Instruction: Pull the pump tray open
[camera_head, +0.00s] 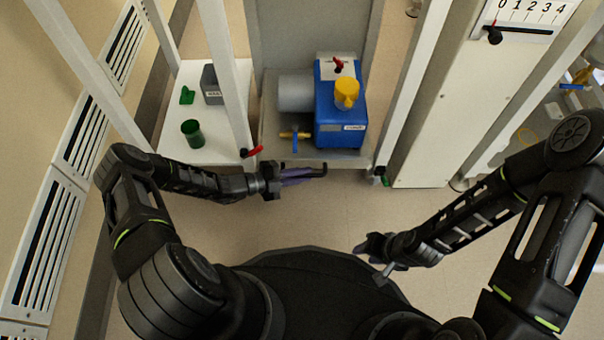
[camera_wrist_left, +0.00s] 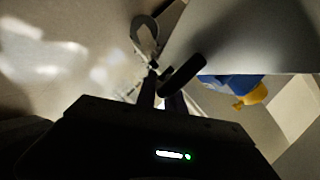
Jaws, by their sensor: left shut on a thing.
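The pump tray (camera_head: 350,160) is a grey tray low between white posts, and it carries a blue pump (camera_head: 340,120) with a yellow cap and a grey cylinder. My left gripper (camera_head: 305,172) is at the tray's front edge, its fingers shut on what appears to be the tray's handle, which is mostly hidden by the fingers in the head view. In the left wrist view a dark bar (camera_wrist_left: 183,75) lies at the fingertips, and part of the blue pump (camera_wrist_left: 228,82) shows beyond. My right gripper (camera_head: 375,250) hangs apart over the floor, its opening unclear.
A white cabinet (camera_head: 430,130) stands to the right. The floor (camera_head: 300,215) before the tray is clear.

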